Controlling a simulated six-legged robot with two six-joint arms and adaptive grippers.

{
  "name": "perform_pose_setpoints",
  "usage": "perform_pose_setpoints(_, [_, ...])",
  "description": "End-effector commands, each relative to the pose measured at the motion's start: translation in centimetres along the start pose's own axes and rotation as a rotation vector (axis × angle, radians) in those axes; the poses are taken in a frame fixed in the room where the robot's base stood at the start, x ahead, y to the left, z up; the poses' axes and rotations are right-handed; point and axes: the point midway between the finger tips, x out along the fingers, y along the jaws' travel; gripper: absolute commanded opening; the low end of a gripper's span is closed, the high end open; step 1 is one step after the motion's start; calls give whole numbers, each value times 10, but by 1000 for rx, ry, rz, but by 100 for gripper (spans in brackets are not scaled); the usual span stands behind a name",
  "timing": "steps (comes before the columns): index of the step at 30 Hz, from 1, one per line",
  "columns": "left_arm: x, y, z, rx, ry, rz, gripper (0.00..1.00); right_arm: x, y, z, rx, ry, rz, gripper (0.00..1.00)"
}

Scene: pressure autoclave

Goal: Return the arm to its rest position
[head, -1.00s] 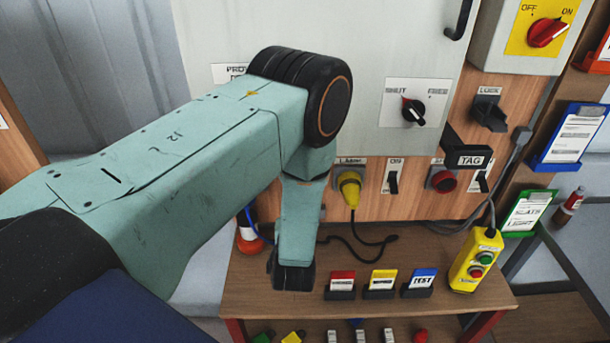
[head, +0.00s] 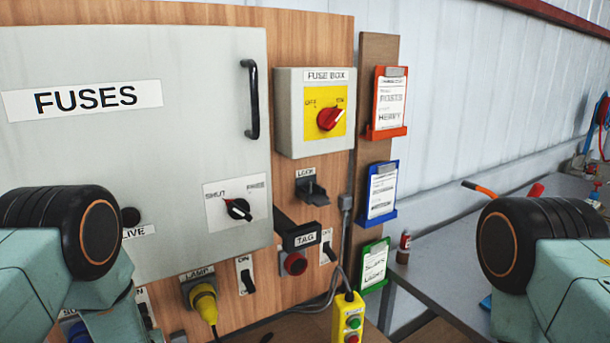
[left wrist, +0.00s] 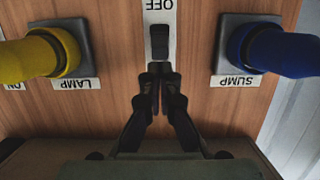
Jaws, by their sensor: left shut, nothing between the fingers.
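My left arm (head: 45,285) comes in at the lower left of the head view, in front of the fuse panel. Its fingers do not show clearly there. In the left wrist view my left gripper (left wrist: 158,78) is shut and empty. Its fingertips are just by a black switch (left wrist: 160,42) under an OFF label, seen upside down; I cannot tell whether they touch. The yellow LAMP plug (left wrist: 40,55) and the blue SUMP plug (left wrist: 270,52) flank it. My right arm (head: 570,275) shows at the lower right; its gripper is out of view.
The FUSES door (head: 130,150) has a handle and a black SHUT/FREE knob (head: 238,209). Right of it are the fuse box (head: 288,110), a TAG piece (head: 305,238), clipboards and a yellow button pendant (head: 348,318). A grey table (head: 460,220) stands at the right.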

Motion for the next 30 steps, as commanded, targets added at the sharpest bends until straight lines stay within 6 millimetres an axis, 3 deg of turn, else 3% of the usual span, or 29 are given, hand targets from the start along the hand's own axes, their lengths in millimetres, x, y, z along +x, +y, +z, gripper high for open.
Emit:
perform_pose_setpoints(8, [-11, 0, 0, 2, -3, 1, 0, -7, 0, 0, 0, 0, 0, 84])
perform_pose_setpoints(20, [-66, 1, 13, 5, -3, 3, 0, -23, 0, 0, 0, 0, 0, 84])
perform_pose_setpoints(30, [-13, -1, 3, -4, 3, -2, 0, -4, 0, 0, 0, 0, 0, 84])
